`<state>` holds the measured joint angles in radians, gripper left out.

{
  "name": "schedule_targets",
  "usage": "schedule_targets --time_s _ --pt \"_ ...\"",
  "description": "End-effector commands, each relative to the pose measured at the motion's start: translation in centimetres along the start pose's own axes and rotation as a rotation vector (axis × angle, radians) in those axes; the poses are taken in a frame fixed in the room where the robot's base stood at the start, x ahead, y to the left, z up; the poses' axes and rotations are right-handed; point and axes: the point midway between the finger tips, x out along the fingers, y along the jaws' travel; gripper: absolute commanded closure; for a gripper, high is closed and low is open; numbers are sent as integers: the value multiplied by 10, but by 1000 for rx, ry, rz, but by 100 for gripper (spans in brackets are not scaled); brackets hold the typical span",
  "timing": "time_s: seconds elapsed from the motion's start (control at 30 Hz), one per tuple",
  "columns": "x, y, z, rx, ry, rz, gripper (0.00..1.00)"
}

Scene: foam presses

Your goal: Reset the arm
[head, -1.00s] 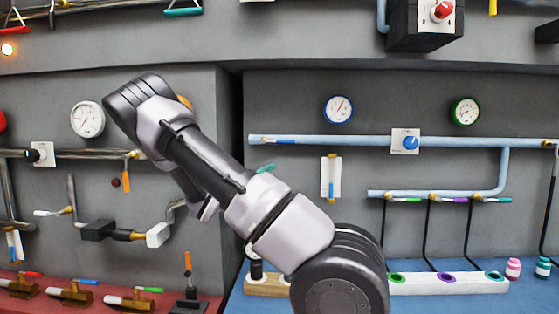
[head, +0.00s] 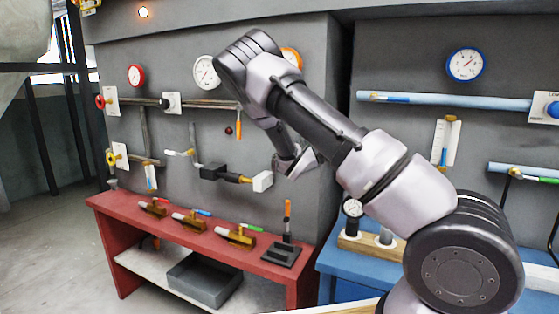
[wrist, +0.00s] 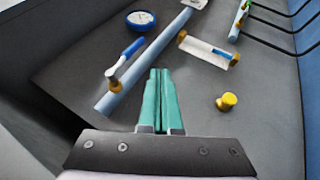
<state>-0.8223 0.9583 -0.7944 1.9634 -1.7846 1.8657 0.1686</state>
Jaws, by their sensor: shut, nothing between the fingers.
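My arm rises from the lower right of the head view and bends over at its top, in front of the grey wall panels. In the head view its gripper end is mostly hidden behind the arm links. In the wrist view my gripper (wrist: 157,100) shows two teal fingers pressed together, with nothing between them. The fingers point toward a grey wall panel and are apart from the blue pipe (wrist: 140,72) and the yellow knob (wrist: 227,101).
A red bench (head: 107,205) with several brass valves stands at the left, a grey bin (head: 205,280) beneath it. A blue bench (head: 345,290) stands behind my arm. Gauges, including a blue-rimmed one (head: 465,64), and pipes line the wall. Open floor (head: 60,250) lies at far left.

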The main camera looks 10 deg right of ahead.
Motion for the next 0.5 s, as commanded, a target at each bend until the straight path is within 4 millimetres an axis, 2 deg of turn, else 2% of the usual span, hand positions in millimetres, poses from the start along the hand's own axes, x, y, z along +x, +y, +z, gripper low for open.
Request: schedule_targets --time_s 0.13,0.27,0.4,0.5 --pt "23 -22 20 -35 -44 -196 100" --pt "39 -51 52 -68 -89 -485 100" --pt "40 -75 86 -73 -111 -802 100" --pt "32 -82 108 -53 -111 -1018 100"
